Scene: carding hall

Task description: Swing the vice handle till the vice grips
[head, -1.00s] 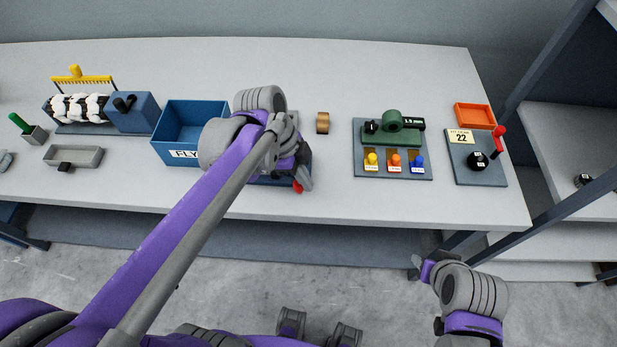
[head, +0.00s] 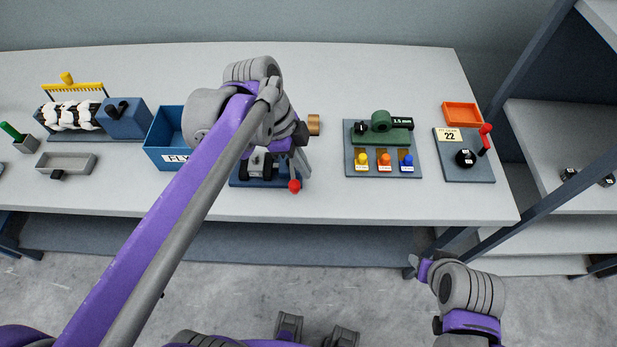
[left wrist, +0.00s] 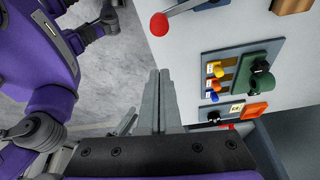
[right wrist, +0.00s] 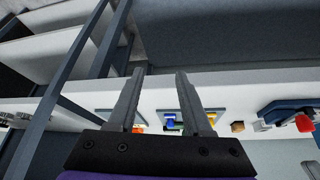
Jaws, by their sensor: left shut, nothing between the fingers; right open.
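The vice (head: 259,166) sits on a blue base (head: 244,183) near the bench's front edge, partly hidden by my left arm. Its handle ends in a red ball knob (head: 294,186) on the vice's right side, toward the front. In the left wrist view, the knob (left wrist: 159,24) shows beyond my fingertips with its rod running up to the right. My left gripper (head: 303,161) is shut and empty, close above and behind the knob, apparently apart from it. My right gripper (head: 413,265) is open and empty in front of the bench; its fingers show in the right wrist view (right wrist: 158,75).
A blue bin (head: 165,155) stands left of the vice. A brown roll (head: 314,125) lies behind to the right. A panel with a green device (head: 382,122) and a plate with a red lever (head: 485,138) stand farther right. Bare bench lies between the vice and the panel.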

